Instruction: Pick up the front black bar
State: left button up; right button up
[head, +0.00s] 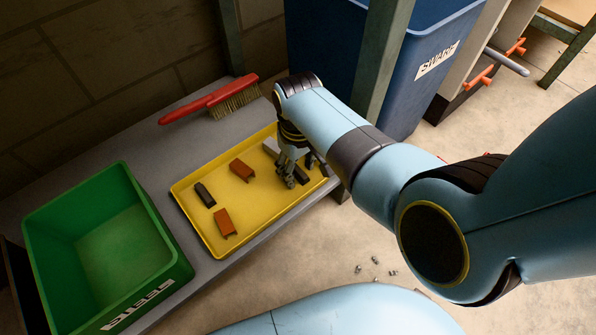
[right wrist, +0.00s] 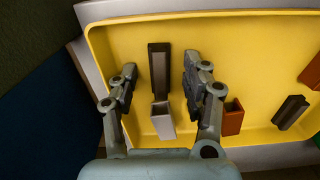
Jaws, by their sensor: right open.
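My right gripper (head: 297,180) is open over the right end of the yellow tray (head: 189,211). In the right wrist view, a black bar (right wrist: 159,72) lies on the tray floor, between the two open fingers (right wrist: 160,68) as seen from there. The fingers are apart from it in the picture; their height above it is hard to tell. In the head view the gripper hides much of this bar. A second black bar (head: 205,195) lies near the tray's left end and also shows in the right wrist view (right wrist: 290,111). My left gripper is not in view.
A grey channel piece (head: 271,147) lies close beside the gripper. Two orange-brown channel pieces (head: 242,171) (head: 226,222) lie in the tray. A green crate (head: 183,270) stands left, a red-handled brush (head: 212,99) behind. A blue bin (head: 420,85) and a post (head: 380,60) stand behind my arm.

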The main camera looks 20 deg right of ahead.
jog(key=shift+c, duration=0.4)
grip_shut()
jog(key=shift+r, duration=0.1)
